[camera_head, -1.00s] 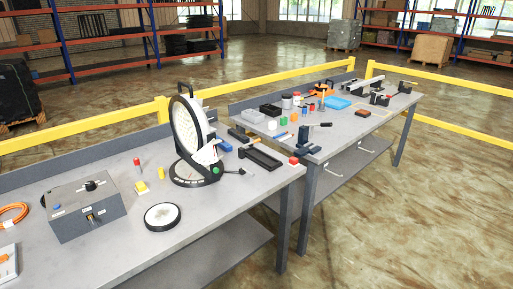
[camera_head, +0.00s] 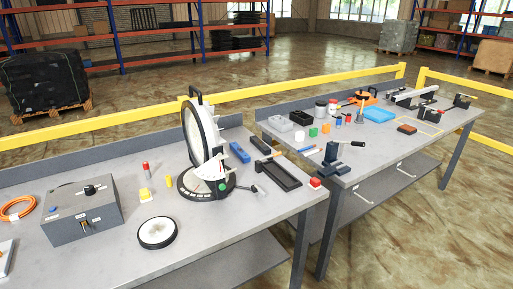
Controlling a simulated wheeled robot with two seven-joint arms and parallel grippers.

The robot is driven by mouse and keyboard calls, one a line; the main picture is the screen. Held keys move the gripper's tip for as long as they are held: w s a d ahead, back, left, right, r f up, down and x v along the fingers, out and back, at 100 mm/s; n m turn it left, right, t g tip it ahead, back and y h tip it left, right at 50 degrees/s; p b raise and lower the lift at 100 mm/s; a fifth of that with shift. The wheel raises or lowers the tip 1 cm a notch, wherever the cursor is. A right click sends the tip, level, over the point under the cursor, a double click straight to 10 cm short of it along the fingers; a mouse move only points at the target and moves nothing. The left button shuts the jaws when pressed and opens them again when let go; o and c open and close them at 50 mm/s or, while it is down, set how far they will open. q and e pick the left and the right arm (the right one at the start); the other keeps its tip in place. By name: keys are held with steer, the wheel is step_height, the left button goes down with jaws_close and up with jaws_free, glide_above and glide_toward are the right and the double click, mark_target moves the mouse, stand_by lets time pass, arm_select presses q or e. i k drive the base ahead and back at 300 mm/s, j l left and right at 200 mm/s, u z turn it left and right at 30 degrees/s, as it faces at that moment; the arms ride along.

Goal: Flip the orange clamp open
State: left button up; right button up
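I cannot pick out an orange clamp for certain. On the right-hand table (camera_head: 375,145), an orange object (camera_head: 366,98) lies near the back edge, with a thin orange upright piece (camera_head: 362,108) just in front of it. Further right, small dark fixtures (camera_head: 428,109) and (camera_head: 462,101) carry thin light or orange-tinted levers, too small to read as open or shut. A dark blue clamp-like tool with a black handle (camera_head: 334,158) stands at the near left corner of that table. Neither of my grippers is in view.
The left-hand table (camera_head: 190,240) holds a grey control box (camera_head: 82,211), a round black-rimmed disc (camera_head: 157,232), a large upright white dial (camera_head: 200,132) and a black tray (camera_head: 270,173). A yellow rail (camera_head: 310,87) runs behind the tables. Open floor lies in front.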

mark_target(270, 157)
steer(key=i+l+u, duration=0.2)
steer(key=l, duration=0.2)
steer(key=i+l+u, duration=0.15)
steer(key=l, duration=0.25)
steer(key=i+l+u, duration=0.2)
steer(key=l, duration=0.25)
steer(key=i+l+u, duration=0.2)
steer(key=l, duration=0.25)
steer(key=l+u, duration=0.2)
steer(key=l, duration=0.25)
